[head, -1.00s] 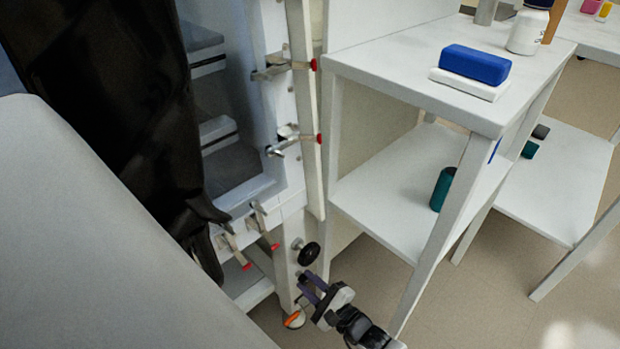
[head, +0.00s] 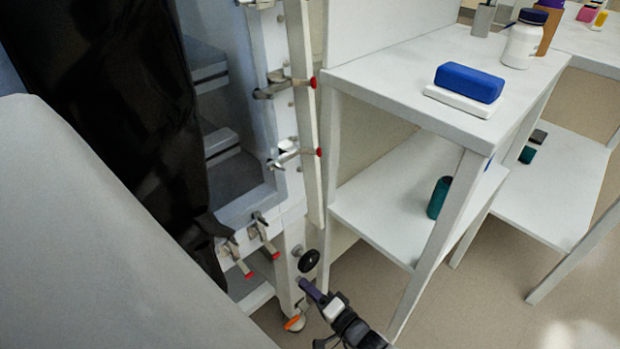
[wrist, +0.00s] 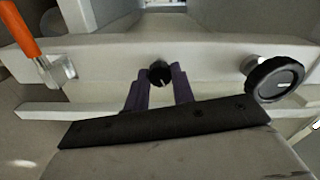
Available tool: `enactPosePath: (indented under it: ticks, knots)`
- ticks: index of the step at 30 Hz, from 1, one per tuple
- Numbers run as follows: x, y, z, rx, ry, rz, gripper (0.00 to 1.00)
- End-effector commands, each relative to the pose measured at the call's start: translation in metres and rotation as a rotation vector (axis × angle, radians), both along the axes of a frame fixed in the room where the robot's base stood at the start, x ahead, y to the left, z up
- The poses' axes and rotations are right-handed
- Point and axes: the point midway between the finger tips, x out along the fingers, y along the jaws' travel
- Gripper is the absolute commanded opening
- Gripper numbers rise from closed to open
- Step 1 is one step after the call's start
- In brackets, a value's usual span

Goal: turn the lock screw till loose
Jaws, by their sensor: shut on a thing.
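The lock screw shows in the wrist view as a small black knob (wrist: 160,73) on a pale horizontal bar. It sits between the two purple fingertips of my gripper (wrist: 161,82), which is shut on it. In the head view my gripper (head: 310,290) reaches in from the lower right to the front post of the glovebox stand, just below a black handwheel. The screw itself is hidden there by the fingers. How loose the screw is cannot be told.
The black handwheel (wrist: 274,79) stands close to the right of my fingers in the wrist view. An orange-handled lever (wrist: 22,32) is at the left. A white shelf unit (head: 400,205) stands to the right in the head view, with floor free below it.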

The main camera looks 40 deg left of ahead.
Motion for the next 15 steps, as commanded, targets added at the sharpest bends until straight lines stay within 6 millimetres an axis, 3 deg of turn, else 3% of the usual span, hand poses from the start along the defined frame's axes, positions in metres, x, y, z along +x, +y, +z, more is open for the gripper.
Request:
enactPosePath:
  ticks: [15]
  knots:
    - [0.0005,0.0001,0.0005,-0.038,-0.489,-0.002,0.02]
